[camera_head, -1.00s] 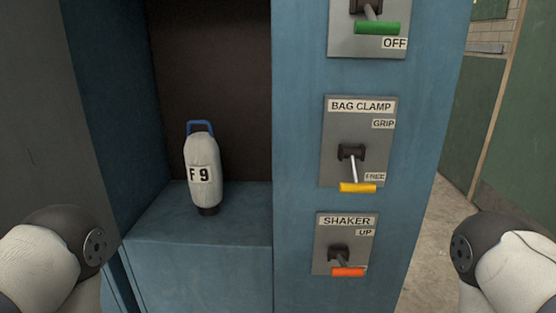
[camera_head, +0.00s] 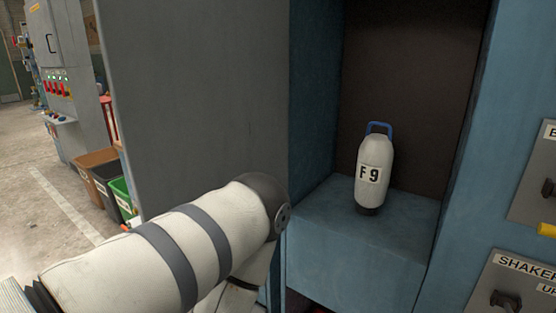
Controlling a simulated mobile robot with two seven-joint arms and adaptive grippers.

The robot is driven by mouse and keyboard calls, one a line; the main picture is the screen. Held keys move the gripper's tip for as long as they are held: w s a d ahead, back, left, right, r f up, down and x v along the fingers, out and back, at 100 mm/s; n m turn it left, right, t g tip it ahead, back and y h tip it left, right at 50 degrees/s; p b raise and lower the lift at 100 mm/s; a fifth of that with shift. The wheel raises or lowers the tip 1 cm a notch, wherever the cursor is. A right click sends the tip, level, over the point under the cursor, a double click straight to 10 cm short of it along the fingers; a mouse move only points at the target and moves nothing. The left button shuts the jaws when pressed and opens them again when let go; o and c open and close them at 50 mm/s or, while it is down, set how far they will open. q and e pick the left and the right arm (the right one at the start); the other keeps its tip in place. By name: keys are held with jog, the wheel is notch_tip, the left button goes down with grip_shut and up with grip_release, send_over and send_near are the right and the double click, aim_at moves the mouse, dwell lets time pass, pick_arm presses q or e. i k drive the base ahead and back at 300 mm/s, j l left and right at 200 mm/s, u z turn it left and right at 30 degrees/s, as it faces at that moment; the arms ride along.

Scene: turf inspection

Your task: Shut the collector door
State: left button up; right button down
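The collector door (camera_head: 195,95) is a large dark grey panel standing open at the left side of the blue collector cabinet (camera_head: 310,90). One of my arms, pale with grey bands, comes in from the left in front of the door's lower part. Its gripper is out of the picture, and so is my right gripper. I cannot tell whether the arm touches the door.
The lever panels, one labelled SHAKER (camera_head: 515,275), are at the right on the cabinet front. Beyond the door, brown, black and green bins (camera_head: 122,195) stand by a grey control cabinet (camera_head: 62,70). The floor at far left is open.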

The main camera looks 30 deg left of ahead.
aim_at(199, 89)
jog(key=k+j+z, duration=0.1)
jog(key=j, duration=0.3)
jog(key=k+j+z, duration=0.1)
jog(key=k+j, duration=0.45)
jog(key=j, duration=0.25)
jog(key=i+j+z, duration=0.1)
jog(key=j, duration=0.4)
jog(key=i+j+z, duration=0.15)
jog(key=j, duration=0.35)
jog(key=j+z, duration=0.1)
jog(key=j, duration=0.4)
